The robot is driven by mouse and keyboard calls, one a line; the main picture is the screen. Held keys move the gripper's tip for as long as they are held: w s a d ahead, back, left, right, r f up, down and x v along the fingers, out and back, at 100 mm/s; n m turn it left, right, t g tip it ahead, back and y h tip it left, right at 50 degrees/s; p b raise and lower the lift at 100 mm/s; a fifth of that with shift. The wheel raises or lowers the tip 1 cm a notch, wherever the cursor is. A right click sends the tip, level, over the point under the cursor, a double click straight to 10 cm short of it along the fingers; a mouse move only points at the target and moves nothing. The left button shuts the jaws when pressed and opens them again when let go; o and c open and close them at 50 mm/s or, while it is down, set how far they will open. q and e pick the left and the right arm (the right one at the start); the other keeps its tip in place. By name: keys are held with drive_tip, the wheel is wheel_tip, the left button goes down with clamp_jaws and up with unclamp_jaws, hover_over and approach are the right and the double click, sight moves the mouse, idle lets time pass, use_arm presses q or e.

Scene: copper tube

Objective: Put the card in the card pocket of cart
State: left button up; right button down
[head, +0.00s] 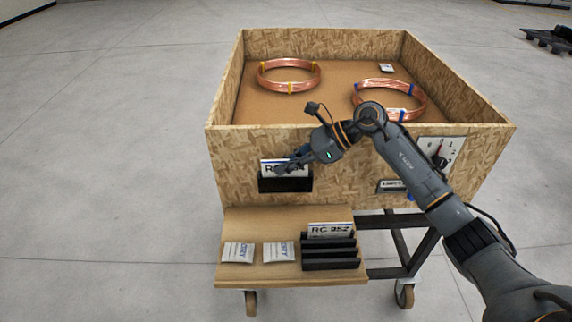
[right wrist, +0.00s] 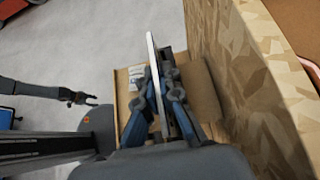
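A white card (head: 271,168) with a blue stripe and "RC" lettering stands upright at the black card pocket (head: 286,185) on the cart's (head: 340,140) front wall. Its lower edge meets the pocket's top; how deep it sits is hidden. My right gripper (head: 284,167) covers the card's right part. In the right wrist view the card (right wrist: 154,65) shows edge-on between the right gripper's fingers (right wrist: 160,95), which are closed on it. My left gripper (right wrist: 92,100) shows small there, empty with its fingertips apart; it is outside the head view.
A second card (head: 330,230) stands in a black slotted rack (head: 330,262) on the wooden shelf (head: 290,278), beside two white packets (head: 238,252) (head: 279,252). Copper coils (head: 289,76) (head: 390,99) lie inside the cart. A dial panel (head: 440,152) is on the front wall's right.

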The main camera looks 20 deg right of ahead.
drive_tip(key=shift+w+f, duration=0.1)
drive_tip(key=shift+f, duration=0.15)
drive_tip(key=c, duration=1.5)
unclamp_jaws()
use_arm(q)
drive_tip(key=shift+s+f, duration=0.25)
drive_tip(key=shift+s, duration=0.35)
use_arm(e)
drive_tip(key=shift+r, duration=0.15)
drive_tip(key=shift+r+p, duration=0.35)
drive_tip(key=shift+p, duration=0.1)
use_arm(q)
wheel_tip(320, 180, down, 2)
drive_tip(key=b, duration=0.3)
drive_tip(key=shift+a, duration=0.15)
use_arm(e)
drive_tip(key=v, duration=1.1)
drive_tip(key=shift+d+r, duration=0.1)
drive_tip(key=shift+d, duration=0.3)
